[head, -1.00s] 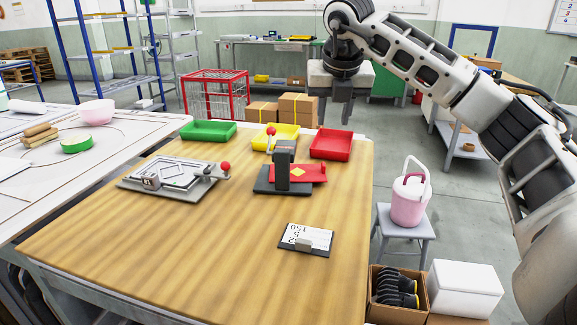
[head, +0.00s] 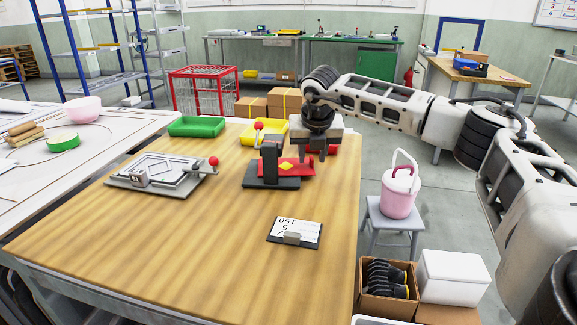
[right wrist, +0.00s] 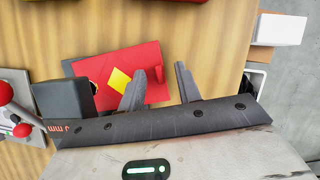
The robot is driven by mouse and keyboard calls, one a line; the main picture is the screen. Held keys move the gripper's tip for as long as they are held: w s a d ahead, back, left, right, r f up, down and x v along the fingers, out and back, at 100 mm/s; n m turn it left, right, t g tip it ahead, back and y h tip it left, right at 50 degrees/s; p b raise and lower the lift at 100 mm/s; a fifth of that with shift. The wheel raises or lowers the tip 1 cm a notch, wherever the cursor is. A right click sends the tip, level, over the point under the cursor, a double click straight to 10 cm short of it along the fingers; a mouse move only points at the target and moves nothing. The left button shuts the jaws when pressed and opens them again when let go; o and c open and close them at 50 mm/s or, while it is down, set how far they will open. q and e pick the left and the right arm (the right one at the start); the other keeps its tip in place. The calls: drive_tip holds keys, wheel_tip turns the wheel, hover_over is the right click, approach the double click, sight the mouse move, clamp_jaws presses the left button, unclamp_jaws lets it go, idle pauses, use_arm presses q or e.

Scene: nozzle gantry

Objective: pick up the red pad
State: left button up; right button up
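The red pad (head: 288,166) with a yellow diamond lies on a dark-based fixture (head: 270,180) with an upright dark post, on the wooden table. In the right wrist view the pad (right wrist: 112,68) shows below the fingers, with a small red tab at its right end. My right gripper (head: 319,151) is open and hangs over the pad's right end. In the right wrist view the tab appears between its two fingers (right wrist: 159,84), and the left finger hides part of the pad. I cannot tell whether the fingers touch it. My left gripper is not in view.
A green tray (head: 197,126) and a yellow tray (head: 250,138) stand at the table's back edge. A red tray (right wrist: 170,1) is mostly hidden by my gripper in the head view. A plate fixture (head: 155,172) is left, a clipboard (head: 294,232) in front.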

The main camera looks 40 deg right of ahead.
drive_tip(key=shift+f, duration=0.1)
drive_tip(key=shift+c, duration=0.3)
clamp_jaws()
drive_tip(key=shift+w+r, duration=0.1)
drive_tip(key=shift+r, duration=0.45)
drive_tip(key=s+d+b, duration=0.2)
drive_tip(key=s+d, duration=0.9)
drive_tip(key=s, duration=0.3)
drive_tip(key=shift+s+d+r, duration=0.15)
drive_tip(key=shift+r, duration=0.05)
